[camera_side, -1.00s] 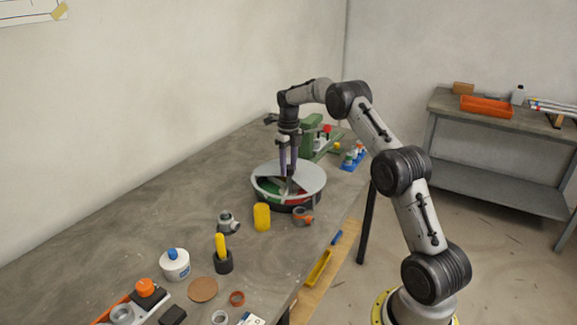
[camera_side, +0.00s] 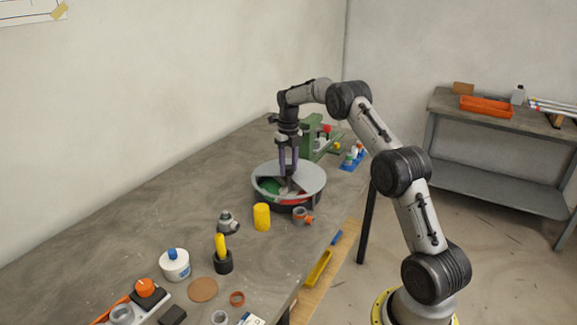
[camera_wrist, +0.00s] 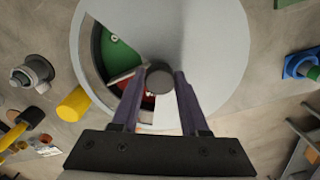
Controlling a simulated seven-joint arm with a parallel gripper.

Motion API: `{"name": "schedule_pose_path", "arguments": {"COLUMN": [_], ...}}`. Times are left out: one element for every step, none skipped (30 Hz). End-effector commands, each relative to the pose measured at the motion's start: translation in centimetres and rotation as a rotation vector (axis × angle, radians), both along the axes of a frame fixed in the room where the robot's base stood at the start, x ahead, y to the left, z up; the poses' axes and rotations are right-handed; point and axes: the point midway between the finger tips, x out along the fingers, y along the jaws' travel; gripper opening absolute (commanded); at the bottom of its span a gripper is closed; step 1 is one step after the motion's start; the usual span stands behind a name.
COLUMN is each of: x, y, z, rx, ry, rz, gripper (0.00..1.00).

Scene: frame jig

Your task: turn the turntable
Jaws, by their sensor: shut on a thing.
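The turntable (camera_side: 306,178) is a round grey-topped disc on the bench, with an opening in its cover that shows green and red sections inside. In the wrist view its pale grey cover (camera_wrist: 215,50) fills the middle, and the opening lies at the left with a green section (camera_wrist: 122,52) and some red below it. My gripper (camera_side: 288,172) points down over the turntable. In the wrist view its two purple fingers (camera_wrist: 158,82) are shut on a dark round knob (camera_wrist: 160,78) at the middle of the cover.
A yellow cylinder (camera_side: 262,217) and grey pipe fittings (camera_side: 228,222) stand close in front of the turntable. A green machine (camera_side: 318,138) and a blue tray (camera_side: 352,158) are behind it. The bench to the left is bare.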

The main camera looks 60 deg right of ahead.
Motion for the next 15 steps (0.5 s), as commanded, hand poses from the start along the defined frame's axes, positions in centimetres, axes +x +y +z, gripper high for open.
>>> {"name": "schedule_pose_path", "arguments": {"x": [0.03, 0.03, 0.03, 0.03, 0.03, 0.03, 0.03, 0.02, 0.02, 0.02, 0.01, 0.02, 0.01, 0.01, 0.00], "y": [-0.08, -0.08, -0.08, -0.08, -0.08, -0.08, -0.08, -0.08, -0.08, -0.07, -0.06, -0.05, -0.05, -0.04, -0.04], "z": [0.29, 0.28, 0.29, 0.29, 0.29, 0.29, 0.29, 0.29, 0.27, 0.25, 0.22, 0.18, 0.16, 0.14, 0.12], "rx": [-0.003, -0.003, -0.003, -0.003, -0.003, -0.003, -0.003, -0.003, -0.003, -0.002, -0.002, -0.002, -0.002, -0.002, -0.002], "ry": [-0.003, -0.003, -0.003, -0.003, -0.003, -0.003, -0.003, -0.003, -0.003, -0.002, -0.002, -0.002, -0.001, -0.001, -0.001], "rz": [0.000, 0.000, 0.000, 0.000, 0.000, 0.000, 0.000, 0.000, 0.000, 0.000, 0.000, 0.000, 0.000, 0.000, 0.000], "gripper": [0.00, 0.00, 0.00, 0.00, 0.00, 0.00, 0.48, 0.53, 0.60, 0.66, 0.71, 0.74, 0.74, 0.74, 0.74]}}
